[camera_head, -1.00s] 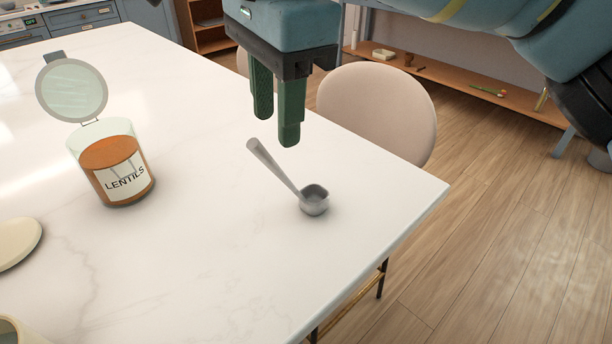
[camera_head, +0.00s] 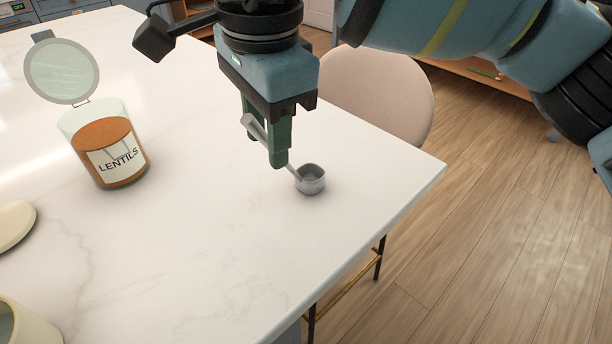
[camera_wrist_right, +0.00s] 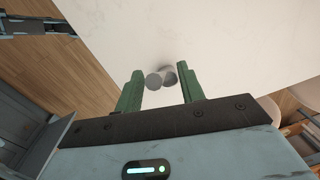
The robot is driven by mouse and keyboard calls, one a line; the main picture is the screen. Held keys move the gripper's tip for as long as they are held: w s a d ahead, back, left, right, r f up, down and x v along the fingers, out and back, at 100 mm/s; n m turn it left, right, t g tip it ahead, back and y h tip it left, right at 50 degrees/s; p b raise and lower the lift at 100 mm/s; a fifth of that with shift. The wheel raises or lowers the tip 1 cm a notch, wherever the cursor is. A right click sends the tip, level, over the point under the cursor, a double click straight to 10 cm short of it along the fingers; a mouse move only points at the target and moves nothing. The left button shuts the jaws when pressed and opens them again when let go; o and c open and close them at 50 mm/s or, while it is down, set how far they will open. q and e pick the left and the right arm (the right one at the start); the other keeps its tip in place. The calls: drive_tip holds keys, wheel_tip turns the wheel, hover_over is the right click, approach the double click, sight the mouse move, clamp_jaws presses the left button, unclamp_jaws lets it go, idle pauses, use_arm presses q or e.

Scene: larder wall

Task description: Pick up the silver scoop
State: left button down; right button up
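The silver scoop (camera_head: 311,180) rests on the white marble table (camera_head: 210,240), its cup down near the right edge and its handle slanting up to the left. My right gripper (camera_head: 268,150) is lowered over the handle, fingers pointing down. The handle's tip shows beside the green fingers and part of it is hidden behind the front finger. In the right wrist view, the scoop's round handle end (camera_wrist_right: 154,81) lies between the two spread fingers (camera_wrist_right: 160,92), with a gap on each side.
An open glass jar of lentils (camera_head: 108,152) with its lid up stands at the left. A cream round lid (camera_head: 14,226) and a cream container (camera_head: 24,326) are at the lower left. A beige chair (camera_head: 385,95) stands beyond the table's right edge. The table's front middle is clear.

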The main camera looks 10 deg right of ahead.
drive_tip(key=shift+f, duration=0.7)
clamp_jaws()
drive_tip(key=shift+r, duration=0.2)
